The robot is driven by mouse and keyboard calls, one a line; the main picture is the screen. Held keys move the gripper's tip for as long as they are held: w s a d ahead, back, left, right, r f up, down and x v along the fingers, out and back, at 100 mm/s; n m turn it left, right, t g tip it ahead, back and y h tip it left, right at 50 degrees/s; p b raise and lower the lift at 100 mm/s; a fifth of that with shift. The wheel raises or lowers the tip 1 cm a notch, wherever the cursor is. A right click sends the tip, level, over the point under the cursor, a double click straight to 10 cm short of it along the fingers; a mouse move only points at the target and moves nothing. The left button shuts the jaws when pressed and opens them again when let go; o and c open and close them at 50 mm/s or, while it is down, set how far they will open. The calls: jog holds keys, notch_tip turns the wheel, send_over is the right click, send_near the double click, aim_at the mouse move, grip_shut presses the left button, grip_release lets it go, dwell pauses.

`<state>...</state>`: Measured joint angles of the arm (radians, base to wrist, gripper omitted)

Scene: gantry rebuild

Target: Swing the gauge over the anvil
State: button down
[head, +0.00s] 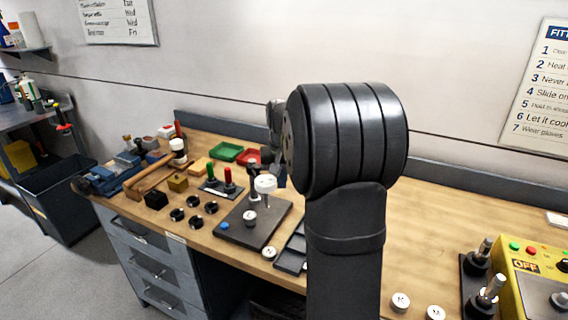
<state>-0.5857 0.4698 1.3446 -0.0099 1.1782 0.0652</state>
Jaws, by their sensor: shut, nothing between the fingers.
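The gauge (265,184) has a round white head and stands on a dark base plate (230,222) on the bench. A dark post rises just behind it to the left. A short round piece with a pale top (250,217), which looks like the anvil, sits on the plate in front of the gauge, to its lower left. The gauge head is not over this piece. My gripper (279,178) hangs just behind and right of the gauge, partly hidden by my large black arm joint. It is shut and empty. I cannot tell whether it touches the gauge.
A blue button (224,225) is on the plate. Several black rings (194,222) and a small stand with red and green handles (223,183) are to the left. A dark tray (291,254) lies right of the plate. A yellow control box (535,275) is at far right.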

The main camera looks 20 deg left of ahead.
aim_at(271, 183)
jog(key=shift+s+a, duration=0.3)
jog(key=shift+s, duration=0.25)
jog(key=shift+s+a, duration=0.25)
jog(key=shift+s, duration=0.25)
jog(key=shift+s+a, duration=0.5)
jog(key=shift+s, duration=0.1)
jog(key=shift+w+d, duration=0.35)
jog(key=shift+w, duration=0.1)
jog(key=shift+r, duration=0.1)
